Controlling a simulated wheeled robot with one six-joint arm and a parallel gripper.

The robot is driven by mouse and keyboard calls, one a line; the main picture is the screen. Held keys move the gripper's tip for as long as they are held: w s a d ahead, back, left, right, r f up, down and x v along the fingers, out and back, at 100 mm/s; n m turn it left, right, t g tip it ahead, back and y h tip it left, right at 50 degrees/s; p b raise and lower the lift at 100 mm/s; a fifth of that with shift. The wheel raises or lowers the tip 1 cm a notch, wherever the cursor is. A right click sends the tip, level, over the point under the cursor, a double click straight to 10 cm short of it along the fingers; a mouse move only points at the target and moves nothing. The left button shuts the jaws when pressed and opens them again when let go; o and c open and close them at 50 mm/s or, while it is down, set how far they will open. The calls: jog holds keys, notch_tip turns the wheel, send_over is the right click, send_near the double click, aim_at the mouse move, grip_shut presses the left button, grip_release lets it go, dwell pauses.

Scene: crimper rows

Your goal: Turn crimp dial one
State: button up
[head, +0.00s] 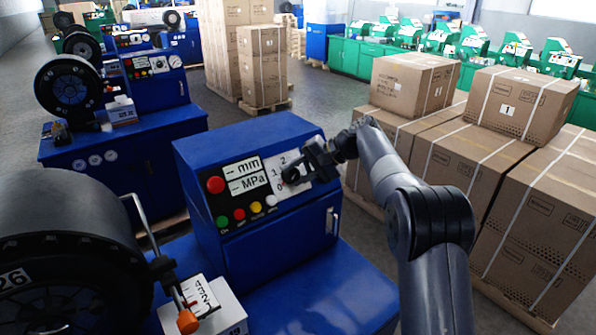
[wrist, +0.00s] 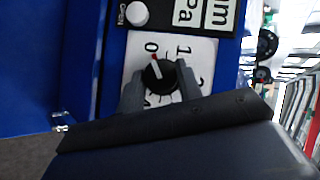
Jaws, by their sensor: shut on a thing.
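The crimp dial (head: 289,175) is a black round knob on a white numbered plate on the blue crimper's control box. In the wrist view the dial (wrist: 160,75) has a white line and a red mark pointing near the 0. My gripper (wrist: 158,88) has one finger on each side of the knob and is shut on it. In the head view my gripper (head: 303,168) reaches the plate from the right and covers part of its numbers. The plate (wrist: 200,52) shows 0, 1 and part of a 2; the lower numbers are partly hidden by the fingers.
Cardboard boxes (head: 505,105) stand close on the right. A black drum (head: 70,250) fills the lower left.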

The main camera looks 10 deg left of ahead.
jog(key=shift+f, duration=0.1)
jog(key=o, duration=1)
jog(key=b+v, duration=0.1)
jog(key=v, duration=0.9)
jog(key=shift+d+r+b, duration=0.25)
jog(key=shift+d+b, duration=0.05)
jog(key=shift+b, duration=0.05)
